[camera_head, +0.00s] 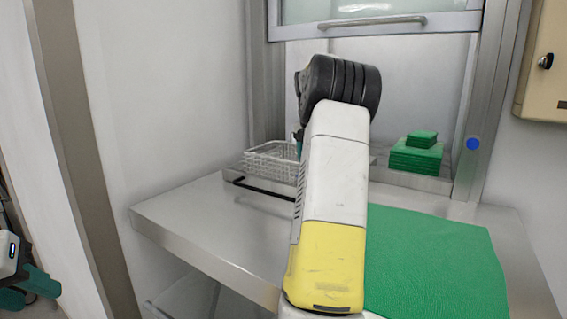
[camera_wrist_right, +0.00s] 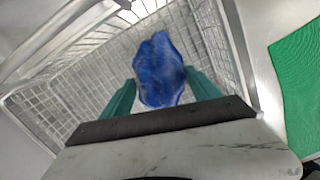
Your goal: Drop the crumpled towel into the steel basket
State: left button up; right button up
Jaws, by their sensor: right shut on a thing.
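The crumpled blue towel (camera_wrist_right: 160,65) is between the teal fingers of my right gripper (camera_wrist_right: 159,78) in the right wrist view. The gripper is shut on it. The wire steel basket (camera_wrist_right: 68,98) spreads below and around the towel in that view, and the towel is held over its inside. In the head view the basket (camera_head: 262,165) stands at the back of the steel table, partly behind my right arm. That arm hides the towel and most of the right gripper there. My left gripper (camera_head: 27,288) is at the lower left edge, its teal fingers apart, with nothing seen between them.
A green mat (camera_head: 430,262) covers the right front of the steel table (camera_head: 190,215). A stack of folded green cloths (camera_head: 416,158) stands at the back right. A raised hatch door with a bar handle (camera_head: 370,22) hangs above the opening. The table's left part is clear.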

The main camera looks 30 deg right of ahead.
jog(key=shift+f, duration=0.2)
jog(key=o, duration=1.4)
jog(key=shift+o, duration=0.2)
notch_tip(320, 180, up, 13)
jog(key=a, duration=0.1)
jog(key=s+a+r+m+t, duration=0.1)
jog(key=a+r+m, duration=0.15)
jog(key=a, duration=0.65)
jog(key=s+a+f+m+t, duration=0.2)
jog(key=s+a+m, duration=0.35)
jog(key=a, duration=0.55)
jog(key=s+a+f+m+t+y, duration=0.2)
jog(key=s+a+f+m+y, duration=0.1)
jog(key=s+a+f+m, duration=0.9)
jog(key=s+a+f, duration=0.2)
jog(key=s+a, duration=0.1)
jog(key=s, duration=0.1)
jog(key=shift+s+t+y, duration=0.25)
jog(key=shift+t+y, duration=0.05)
jog(key=shift+t, duration=0.1)
